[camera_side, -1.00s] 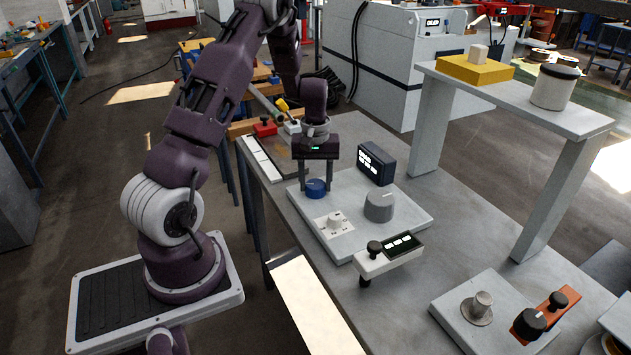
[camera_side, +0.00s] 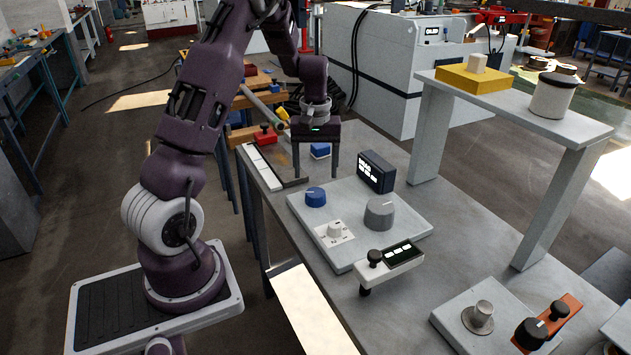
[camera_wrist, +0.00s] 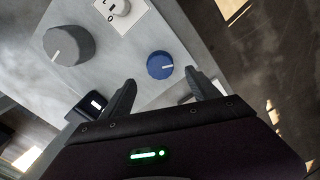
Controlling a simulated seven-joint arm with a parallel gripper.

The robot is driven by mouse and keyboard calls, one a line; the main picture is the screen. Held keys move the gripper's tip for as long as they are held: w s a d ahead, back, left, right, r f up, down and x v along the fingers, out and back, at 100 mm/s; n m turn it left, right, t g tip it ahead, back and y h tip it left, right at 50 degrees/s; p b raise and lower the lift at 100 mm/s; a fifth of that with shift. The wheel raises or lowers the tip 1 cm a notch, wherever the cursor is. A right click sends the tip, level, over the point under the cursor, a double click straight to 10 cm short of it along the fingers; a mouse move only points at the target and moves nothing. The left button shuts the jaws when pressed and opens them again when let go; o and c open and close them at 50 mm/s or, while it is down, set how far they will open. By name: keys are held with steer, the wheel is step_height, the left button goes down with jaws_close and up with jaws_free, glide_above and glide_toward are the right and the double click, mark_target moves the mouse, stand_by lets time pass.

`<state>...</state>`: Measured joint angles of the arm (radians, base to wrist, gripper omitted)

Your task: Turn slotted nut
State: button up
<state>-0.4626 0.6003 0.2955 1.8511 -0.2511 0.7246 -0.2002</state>
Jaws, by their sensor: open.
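My gripper (camera_side: 316,174) is open and empty, above the far edge of the light grey control plate (camera_side: 350,258). In the wrist view its two fingers (camera_wrist: 160,82) point toward the blue knob. The blue knob (camera_side: 315,197), with a white line on top, stands on the plate just in front of the fingers, apart from them; it also shows in the wrist view (camera_wrist: 160,65). A larger grey knob (camera_side: 379,214) and a white knob (camera_side: 334,231) on a marked dial plate stand nearby. I cannot tell which part is the slotted nut.
A dark display box (camera_side: 376,171) stands behind the plate. A lever unit (camera_side: 390,262) sits at its front. A metal post (camera_side: 482,311) and an orange lever (camera_side: 553,318) are at right. A raised shelf (camera_side: 525,105) stands behind. A blue-white block (camera_side: 320,150) is behind the fingers.

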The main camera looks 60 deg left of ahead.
mark_target(316, 192)
steer(key=shift+r, duration=0.2)
stand_by(0.3)
steer(key=shift+s+d+f, duration=0.2)
steer(key=shift+f, duration=0.15)
steer(key=shift+w+a+r, duration=0.15)
steer(key=shift+a, duration=0.1)
step_height(316, 192, down, 7)
steer(key=shift+r, duration=0.1)
steer(key=c, duration=1.4)
